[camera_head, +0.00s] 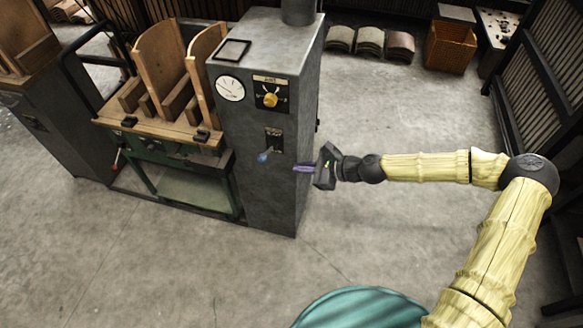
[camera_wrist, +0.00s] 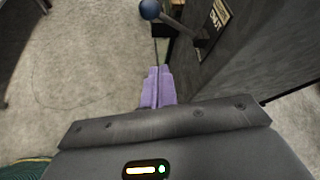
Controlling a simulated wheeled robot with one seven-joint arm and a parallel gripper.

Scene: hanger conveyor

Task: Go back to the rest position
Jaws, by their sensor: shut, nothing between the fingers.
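My gripper (camera_head: 297,168) is at the right front edge of a grey machine cabinet, with my arm stretched out from the right in the head view. Its purple fingers (camera_wrist: 158,86) are together and empty in the wrist view. A lever with a blue ball knob (camera_head: 262,157) sticks out of the cabinet's front, left of my fingertips and apart from them. The blue knob also shows at the top of the wrist view (camera_wrist: 150,9), beyond the fingers. No rest position is marked in either view.
The grey cabinet (camera_head: 268,205) carries a gauge (camera_head: 229,88) and a yellow knob (camera_head: 270,99). A green-framed bench (camera_head: 160,137) with wooden forms stands to its left. A wooden crate (camera_head: 450,47) and folded stacks lie at the back. The floor (camera_head: 420,120) right of the cabinet is clear.

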